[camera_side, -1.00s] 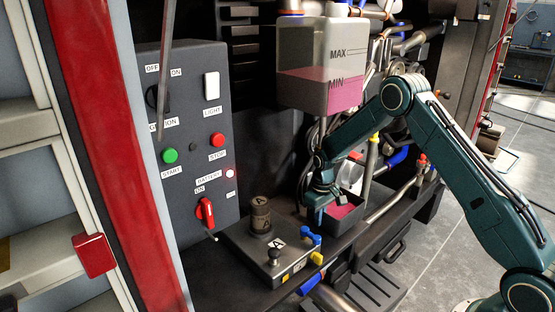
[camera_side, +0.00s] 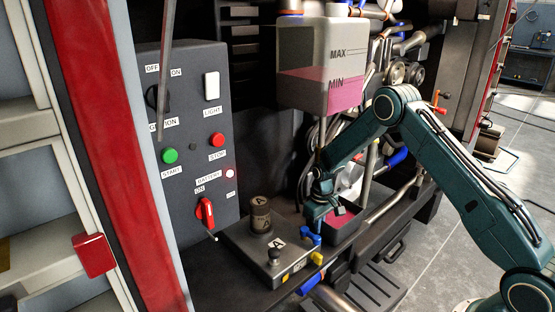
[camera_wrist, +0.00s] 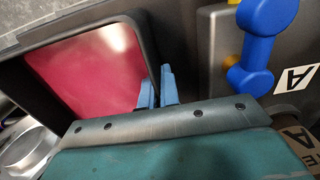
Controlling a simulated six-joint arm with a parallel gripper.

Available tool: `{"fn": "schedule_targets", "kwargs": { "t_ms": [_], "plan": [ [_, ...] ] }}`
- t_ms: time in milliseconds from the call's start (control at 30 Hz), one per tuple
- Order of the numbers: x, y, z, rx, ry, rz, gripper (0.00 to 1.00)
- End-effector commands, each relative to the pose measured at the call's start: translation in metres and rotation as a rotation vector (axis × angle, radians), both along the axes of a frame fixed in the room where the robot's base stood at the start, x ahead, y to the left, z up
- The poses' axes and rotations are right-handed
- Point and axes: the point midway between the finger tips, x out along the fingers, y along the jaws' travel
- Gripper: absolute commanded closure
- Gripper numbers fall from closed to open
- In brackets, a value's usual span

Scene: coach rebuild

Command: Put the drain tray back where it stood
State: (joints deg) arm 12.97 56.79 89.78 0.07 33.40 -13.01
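The drain tray (camera_side: 357,228) is a dark open box with pink liquid in it. It sits on or just above the dark ledge, right of the grey block marked A; the side view does not settle which. In the wrist view the tray (camera_wrist: 150,50) fills the upper left, its pink surface showing. My gripper (camera_side: 318,222) points down at the tray's left edge. In the wrist view its blue fingers (camera_wrist: 157,88) are close together with the tray's near-right wall between them. The fingertips are partly hidden in the side view.
A grey block (camera_side: 245,243) with blue and yellow fittings stands close left of the tray; its blue handle (camera_wrist: 262,45) is near my fingers. The reservoir (camera_side: 315,65) hangs above. A pipe (camera_side: 395,205) and a round metal part (camera_wrist: 25,150) are beside the tray.

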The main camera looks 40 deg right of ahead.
Motion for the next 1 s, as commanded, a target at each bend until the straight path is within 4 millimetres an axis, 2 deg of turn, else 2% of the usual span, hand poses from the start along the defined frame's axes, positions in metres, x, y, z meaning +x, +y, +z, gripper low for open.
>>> {"fn": "schedule_targets", "kwargs": {
  "t_ms": [100, 233, 667, 833, 1000],
  "plan": [
    [0.001, -0.001, -0.001, -0.002, -0.004, -0.001, 1.00],
    [0.000, 0.000, -0.002, 0.000, 0.000, 0.000, 0.75],
    [0.000, 0.000, 0.002, 0.000, -0.001, 0.000, 0.75],
    [0.001, 0.000, 0.015, 0.000, -0.002, 0.000, 0.75],
    [0.001, 0.000, 0.036, -0.001, -0.003, 0.000, 0.75]
  ]
}}
